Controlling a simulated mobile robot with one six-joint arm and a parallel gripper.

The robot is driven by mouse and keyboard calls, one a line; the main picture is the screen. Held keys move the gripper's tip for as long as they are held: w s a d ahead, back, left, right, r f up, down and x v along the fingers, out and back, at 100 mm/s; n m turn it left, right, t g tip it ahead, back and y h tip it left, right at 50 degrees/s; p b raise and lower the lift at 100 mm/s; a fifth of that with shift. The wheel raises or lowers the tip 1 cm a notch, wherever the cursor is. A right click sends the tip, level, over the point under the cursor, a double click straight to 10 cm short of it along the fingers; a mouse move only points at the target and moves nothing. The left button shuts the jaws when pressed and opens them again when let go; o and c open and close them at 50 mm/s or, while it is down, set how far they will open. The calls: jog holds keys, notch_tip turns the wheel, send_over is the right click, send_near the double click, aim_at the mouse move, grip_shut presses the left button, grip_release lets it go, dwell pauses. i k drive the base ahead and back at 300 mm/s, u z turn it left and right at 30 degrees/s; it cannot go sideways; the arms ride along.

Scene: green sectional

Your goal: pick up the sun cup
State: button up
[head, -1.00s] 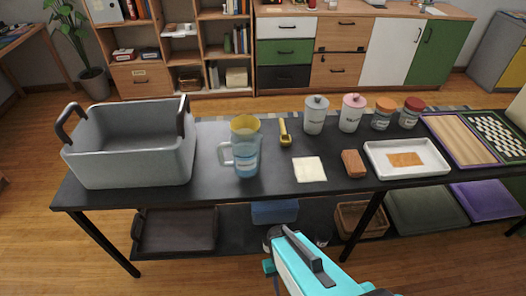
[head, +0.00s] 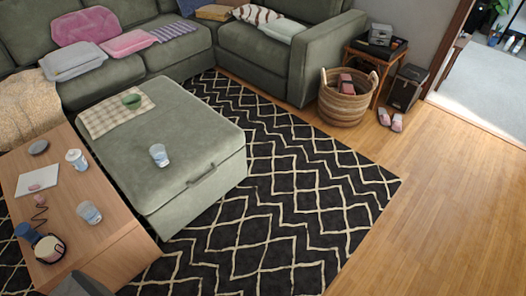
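Several cup-like things are in the head view, and I cannot make out a sun on any of them. A clear bluish cup (head: 159,155) stands on the green ottoman (head: 190,160). Another clear cup (head: 88,212) stands near the right edge of the wooden coffee table (head: 105,235). A white lidded cup or jar (head: 76,158) stands farther back on that table. A dark-rimmed pale mug-like thing (head: 48,248) is at the table's near end, beside a blue object (head: 27,233).
The green sectional (head: 170,65) stands behind. A wicker basket (head: 343,105) and pink slippers (head: 390,119) are at the right. The patterned rug (head: 300,190) and wood floor (head: 440,200) have free room.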

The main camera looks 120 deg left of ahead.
aim_at(87, 210)
jog(key=z, duration=0.45)
jog(key=k, duration=0.15)
jog(key=u, duration=2.35)
jog(key=k, duration=0.2)
jog(key=u, duration=2.35)
jog(key=k, duration=0.3)
jog(key=u, duration=1.25)
